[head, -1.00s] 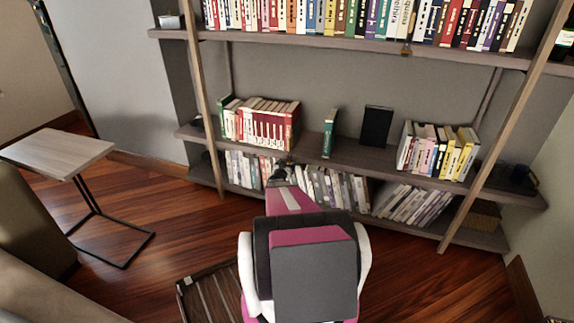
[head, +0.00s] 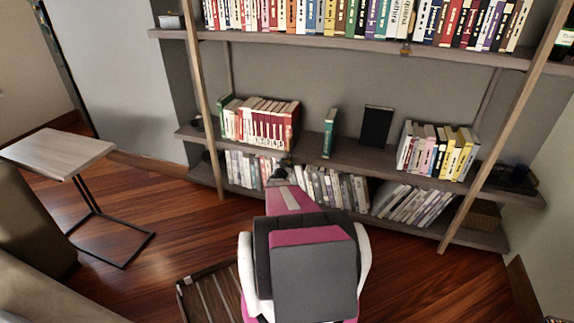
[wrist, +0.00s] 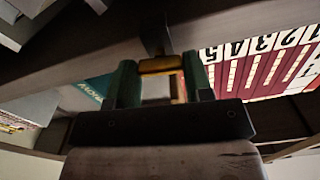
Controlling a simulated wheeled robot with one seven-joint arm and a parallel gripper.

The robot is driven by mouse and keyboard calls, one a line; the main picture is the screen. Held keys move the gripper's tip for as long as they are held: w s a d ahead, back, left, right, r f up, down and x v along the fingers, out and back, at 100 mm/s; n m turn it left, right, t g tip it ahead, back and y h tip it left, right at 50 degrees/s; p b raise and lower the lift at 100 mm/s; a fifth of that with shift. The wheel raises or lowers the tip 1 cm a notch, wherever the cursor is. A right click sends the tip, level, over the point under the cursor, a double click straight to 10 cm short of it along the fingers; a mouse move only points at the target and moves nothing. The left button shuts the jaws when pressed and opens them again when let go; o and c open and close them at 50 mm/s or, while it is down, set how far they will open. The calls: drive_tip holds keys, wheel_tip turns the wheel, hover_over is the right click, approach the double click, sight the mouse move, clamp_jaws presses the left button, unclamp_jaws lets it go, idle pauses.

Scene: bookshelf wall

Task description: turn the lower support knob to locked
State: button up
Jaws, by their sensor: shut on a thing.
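The lower support knob (wrist: 161,65) is a brass-coloured piece on a dark bracket at the front edge of the middle shelf (head: 371,163). In the wrist view it sits between the two dark green fingers of my gripper (wrist: 160,82), which is shut on it. In the head view my gripper (head: 284,168) is at that shelf edge, and my arm and its small size hide the knob's detail. I cannot tell the knob's locked mark or exact angle. Another small brass knob (head: 406,48) hangs on the upper shelf edge.
Red and white books (head: 262,123) stand on the middle shelf behind my gripper, with a green book (head: 329,133) to the right. More books (head: 333,187) fill the bottom shelf below. A side table (head: 58,152) stands at the left; wooden floor (head: 180,215) between is clear.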

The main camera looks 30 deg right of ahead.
drive_tip(key=shift+m, duration=4.6)
drive_tip(key=o, duration=0.9)
drive_tip(key=v, duration=1.1)
